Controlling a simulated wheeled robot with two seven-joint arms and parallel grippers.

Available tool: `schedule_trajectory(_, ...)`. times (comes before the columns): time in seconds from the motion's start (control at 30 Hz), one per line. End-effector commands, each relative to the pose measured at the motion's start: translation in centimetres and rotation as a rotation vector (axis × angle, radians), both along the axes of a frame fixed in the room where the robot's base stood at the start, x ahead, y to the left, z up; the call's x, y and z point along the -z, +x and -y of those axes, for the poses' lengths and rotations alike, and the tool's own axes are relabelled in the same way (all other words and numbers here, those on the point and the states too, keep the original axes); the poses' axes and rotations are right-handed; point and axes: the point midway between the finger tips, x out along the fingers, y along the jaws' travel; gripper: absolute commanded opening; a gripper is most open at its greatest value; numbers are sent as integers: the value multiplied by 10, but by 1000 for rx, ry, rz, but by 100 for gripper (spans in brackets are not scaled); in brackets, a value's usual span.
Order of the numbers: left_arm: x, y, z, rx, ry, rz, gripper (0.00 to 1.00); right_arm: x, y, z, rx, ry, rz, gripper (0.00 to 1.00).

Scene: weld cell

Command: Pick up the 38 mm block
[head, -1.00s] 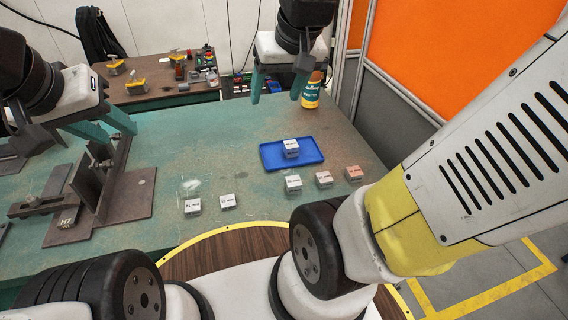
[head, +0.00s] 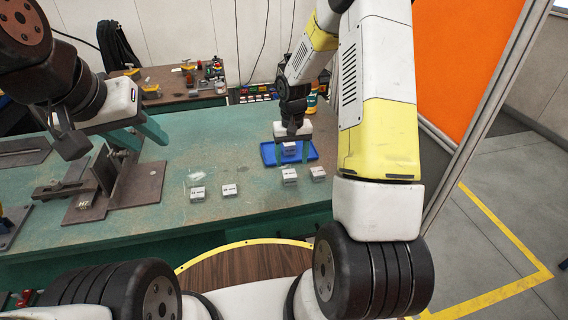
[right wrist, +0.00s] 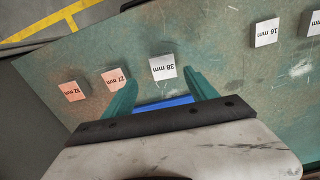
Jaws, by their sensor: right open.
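The 38 mm block (right wrist: 162,68) is pale with a label and stands on the green table. In the right wrist view it lies just beyond and between my right fingertips, apart from them. In the head view it appears as the pale block (head: 289,175) in front of the blue tray. My right gripper (head: 292,160) is open and empty, pointing down over the tray; its fingers also show in the right wrist view (right wrist: 160,79). My left gripper (head: 150,146) is open and empty near the brown metal fixture.
The 27 mm block (right wrist: 115,79) and the 32 mm block (right wrist: 72,91) stand in a row beside it. The 16 mm block (right wrist: 265,32) and another pale block (head: 197,193) stand apart. The fixture (head: 115,178) stands left.

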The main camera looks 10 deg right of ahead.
Motion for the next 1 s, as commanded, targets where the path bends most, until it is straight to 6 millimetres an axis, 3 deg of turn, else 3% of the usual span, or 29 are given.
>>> schedule_trajectory(0.5,0,0,0,0,0,0,36,67,-2,-7,0,0,-3,66)
schedule_trajectory(0.8,0,0,0,0,0,0,36,72,-1,-6,0,0,0,66)
schedule_trajectory(0.83,0,0,0,0,0,0,36,72,-1,-6,0,0,0,64)
schedule_trajectory(1.0,0,0,0,0,0,0,36,72,-2,-6,0,0,0,31)
